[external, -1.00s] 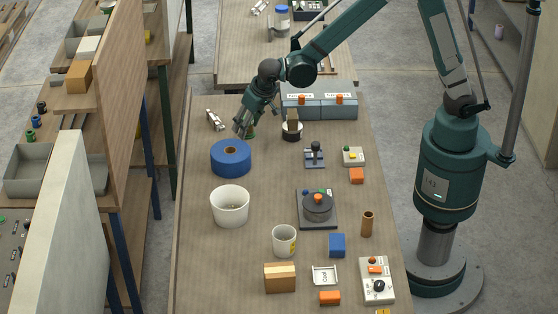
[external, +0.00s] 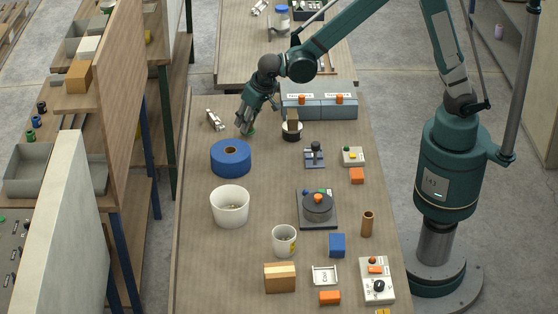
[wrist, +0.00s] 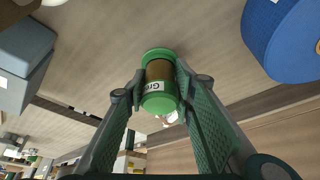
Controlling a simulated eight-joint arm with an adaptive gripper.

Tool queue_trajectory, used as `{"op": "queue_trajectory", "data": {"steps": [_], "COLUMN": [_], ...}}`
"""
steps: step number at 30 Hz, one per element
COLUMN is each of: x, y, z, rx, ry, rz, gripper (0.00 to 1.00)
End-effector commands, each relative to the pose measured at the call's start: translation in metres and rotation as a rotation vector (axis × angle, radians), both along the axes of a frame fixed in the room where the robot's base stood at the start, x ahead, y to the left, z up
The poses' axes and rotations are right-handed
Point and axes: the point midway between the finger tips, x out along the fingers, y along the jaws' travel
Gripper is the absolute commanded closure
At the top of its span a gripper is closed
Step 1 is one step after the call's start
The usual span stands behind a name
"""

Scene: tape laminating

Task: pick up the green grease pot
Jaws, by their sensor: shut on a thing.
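The green grease pot (wrist: 160,102) has green ends, a brown middle and a white label with partly readable letters in the wrist view. It sits between the two fingertips of my gripper (wrist: 158,88), which touch it from both sides. In the external view my gripper (external: 246,129) points down near the far left part of the bench. Only a small bit of the green pot (external: 251,132) shows there, mostly hidden by the fingers. I cannot tell whether the pot is clear of the bench top.
A blue tape roll (external: 231,158) lies just in front of my gripper. A dark cup with a brown block (external: 292,127) stands to the right, and a small white-and-metal item (external: 214,119) to the left. Grey bins (external: 338,106) stand behind. Bare bench lies between these.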

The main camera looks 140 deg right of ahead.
Motion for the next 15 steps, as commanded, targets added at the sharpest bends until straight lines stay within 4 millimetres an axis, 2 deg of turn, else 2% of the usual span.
{"op": "queue_trajectory", "data": {"steps": [9,15], "x": [0.0,0.0], "y": [0.0,0.0], "z": [0.049,0.073], "rx": [0.0,0.0], "ry": [0.0,0.0], "rz": [0.0,0.0], "gripper": [0.87,0.87]}}
